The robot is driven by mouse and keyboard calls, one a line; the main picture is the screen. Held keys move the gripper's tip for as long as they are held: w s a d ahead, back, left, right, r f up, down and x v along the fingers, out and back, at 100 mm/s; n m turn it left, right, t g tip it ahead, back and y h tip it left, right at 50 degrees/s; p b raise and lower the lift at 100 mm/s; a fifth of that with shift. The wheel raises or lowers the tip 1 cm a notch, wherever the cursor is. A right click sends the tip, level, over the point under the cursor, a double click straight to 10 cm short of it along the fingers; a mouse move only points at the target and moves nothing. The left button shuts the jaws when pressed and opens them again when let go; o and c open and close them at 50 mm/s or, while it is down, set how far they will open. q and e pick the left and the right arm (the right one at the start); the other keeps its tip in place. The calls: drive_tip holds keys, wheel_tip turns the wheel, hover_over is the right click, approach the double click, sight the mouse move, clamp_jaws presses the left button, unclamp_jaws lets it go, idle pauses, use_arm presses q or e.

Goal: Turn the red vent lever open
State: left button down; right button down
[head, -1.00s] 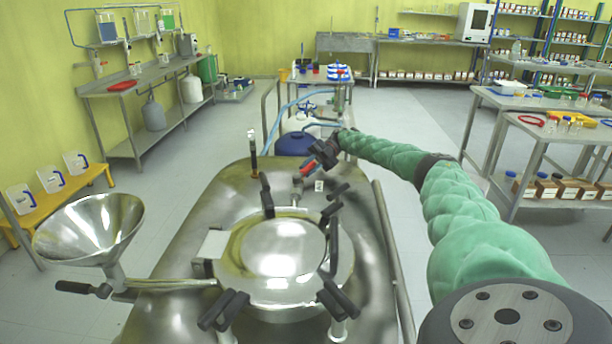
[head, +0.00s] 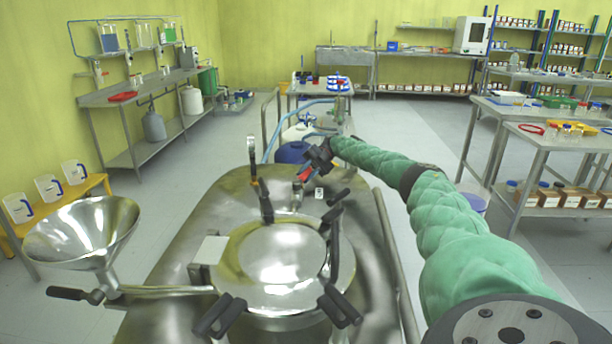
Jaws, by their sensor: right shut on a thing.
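The red vent lever (head: 304,174) is a small red handle on top of the steel reactor (head: 190,225), behind its round lid. It slants up to the right, at the top of a short metal fitting (head: 298,192). My right gripper (head: 312,166) is dark and small in the head view, at the upper end of the lever. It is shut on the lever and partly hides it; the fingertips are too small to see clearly. My right arm in its green sleeve reaches in from the lower right. My left gripper is not in view.
The lid (head: 283,252) has several black clamp handles around it. A steel funnel (head: 82,232) is at the left, and an upright gauge or rod (head: 253,160) stands left of the lever. A cart (head: 330,88) with blue hoses stands behind the reactor.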

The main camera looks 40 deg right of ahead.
drive_tip(key=c, duration=1.3)
unclamp_jaws()
drive_tip(key=shift+a+f, duration=0.1)
drive_tip(key=shift+f, duration=0.05)
drive_tip(key=shift+o, duration=0.3)
drive_tip(key=shift+r, duration=0.4)
wheel_tip(320, 180, up, 4)
drive_tip(key=shift+f+b, duration=0.25)
drive_tip(key=shift+b, duration=0.1)
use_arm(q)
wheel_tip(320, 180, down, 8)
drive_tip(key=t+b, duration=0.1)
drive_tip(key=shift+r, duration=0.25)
use_arm(e)
drive_tip(key=s+d+r, duration=0.3)
drive_tip(key=s+r, duration=0.3)
drive_tip(key=s, duration=0.5)
drive_tip(key=shift+r, duration=0.4)
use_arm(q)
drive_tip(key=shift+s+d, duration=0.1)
use_arm(e)
drive_tip(key=shift+s+d, duration=0.1)
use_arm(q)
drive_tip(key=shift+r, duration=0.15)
